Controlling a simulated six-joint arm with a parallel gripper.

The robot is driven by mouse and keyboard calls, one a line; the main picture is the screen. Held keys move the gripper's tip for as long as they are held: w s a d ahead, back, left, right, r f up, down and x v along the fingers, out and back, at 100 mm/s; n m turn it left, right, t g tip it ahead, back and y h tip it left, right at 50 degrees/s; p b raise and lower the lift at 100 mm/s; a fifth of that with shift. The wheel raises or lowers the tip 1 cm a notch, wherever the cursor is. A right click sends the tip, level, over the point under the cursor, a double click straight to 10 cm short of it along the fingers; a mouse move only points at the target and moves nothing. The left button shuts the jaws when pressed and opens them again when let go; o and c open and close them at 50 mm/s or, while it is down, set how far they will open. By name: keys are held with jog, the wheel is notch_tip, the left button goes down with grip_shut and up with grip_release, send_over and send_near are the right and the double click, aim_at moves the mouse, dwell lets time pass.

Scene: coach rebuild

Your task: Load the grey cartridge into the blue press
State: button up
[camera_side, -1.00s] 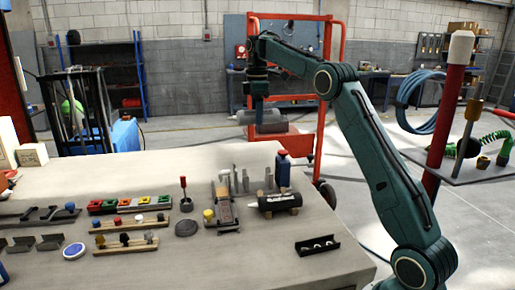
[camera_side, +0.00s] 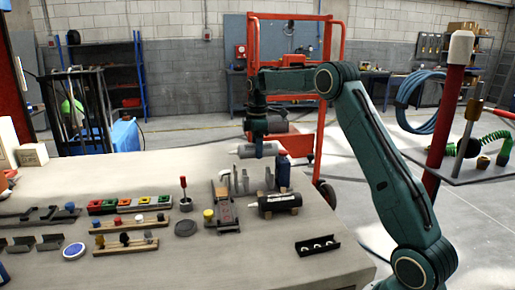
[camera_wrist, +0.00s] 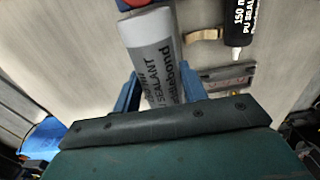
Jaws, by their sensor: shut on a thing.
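My gripper (camera_side: 259,143) is shut on the grey cartridge (camera_side: 258,151) and holds it level above the back of the bench. Its pale nozzle points left in the side view. In the wrist view the cartridge (camera_wrist: 154,50) lies between my blue fingers, its sealant lettering showing. I cannot pick out a blue press for certain. A dark blue upright body with a red top (camera_side: 283,170) stands to the right of and below the cartridge. A low grey device (camera_side: 227,215) stands in front, beside several upright grey plates (camera_side: 241,182).
A black cartridge (camera_side: 280,202) lies on a support right of the grey device. A small black tray (camera_side: 317,245) sits near the front right edge. Racks of coloured parts (camera_side: 130,203) and a red-knobbed stick (camera_side: 184,192) are left. Bare bench lies in front.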

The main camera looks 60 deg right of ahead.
jog(key=shift+f, duration=0.1)
jog(key=shift+f, duration=2.25)
jog(key=shift+f, duration=1)
dwell(1.9)
jog(key=o, duration=1.6)
jog(key=shift+r, duration=0.15)
jog(key=shift+r, duration=2.85)
